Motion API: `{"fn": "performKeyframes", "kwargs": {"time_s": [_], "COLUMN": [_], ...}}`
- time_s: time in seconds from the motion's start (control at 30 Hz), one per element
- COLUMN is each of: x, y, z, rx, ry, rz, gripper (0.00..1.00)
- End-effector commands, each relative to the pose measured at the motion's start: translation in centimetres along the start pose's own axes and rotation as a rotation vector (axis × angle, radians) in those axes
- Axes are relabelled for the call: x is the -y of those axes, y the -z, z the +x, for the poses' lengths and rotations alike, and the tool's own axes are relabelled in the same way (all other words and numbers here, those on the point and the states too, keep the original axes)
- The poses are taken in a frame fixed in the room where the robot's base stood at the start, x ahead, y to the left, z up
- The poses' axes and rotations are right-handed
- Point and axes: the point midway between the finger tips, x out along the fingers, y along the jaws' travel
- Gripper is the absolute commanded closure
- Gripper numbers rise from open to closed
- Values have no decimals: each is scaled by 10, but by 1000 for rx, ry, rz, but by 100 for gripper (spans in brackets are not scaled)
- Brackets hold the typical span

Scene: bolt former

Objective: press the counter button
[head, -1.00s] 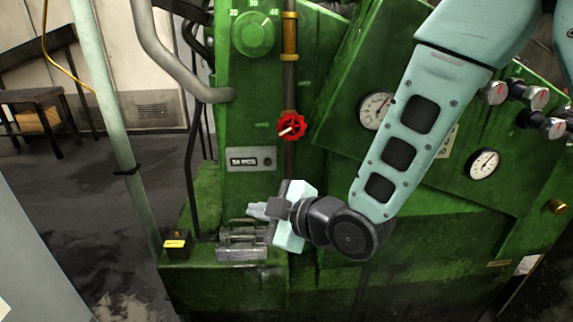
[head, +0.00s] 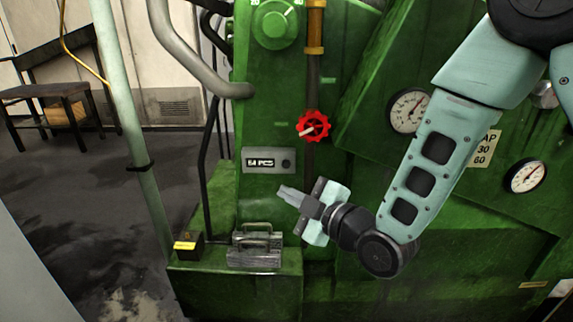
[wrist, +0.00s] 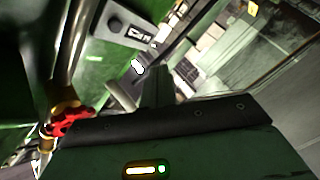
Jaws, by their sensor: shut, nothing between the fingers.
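The counter (head: 269,161) is a small grey plate on the green machine, with a display that reads "64 PCS". Its round dark button (head: 286,163) sits at the right end of the plate. My gripper (head: 281,190) is shut and empty, below the counter and pointing up and left. In the head view its tips appear a little below the button; I cannot tell the depth gap. In the wrist view the counter (wrist: 130,32) is at the upper middle, with its button (wrist: 115,24) at the near end, beyond the fingers (wrist: 155,88).
A red valve handwheel (head: 313,126) on a pipe is above and right of the counter. A green dial (head: 277,24) is above. Gauges (head: 409,110) are at right.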

Motion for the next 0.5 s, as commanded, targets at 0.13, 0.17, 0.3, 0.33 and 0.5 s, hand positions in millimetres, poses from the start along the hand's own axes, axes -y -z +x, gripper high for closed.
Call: {"fn": "performKeyframes", "kwargs": {"time_s": [0.13, 0.17, 0.3, 0.33, 0.5], "x": [-13, -14, -24, -26, -32], "y": [-10, -11, -22, -24, -34], "z": [14, 17, 30, 33, 45], "rx": [2, 1, 1, 1, 0], "ry": [-1, -1, -1, 0, 0], "rz": [0, 1, 1, 1, -1], "gripper": [100, 100, 100, 100, 100]}}
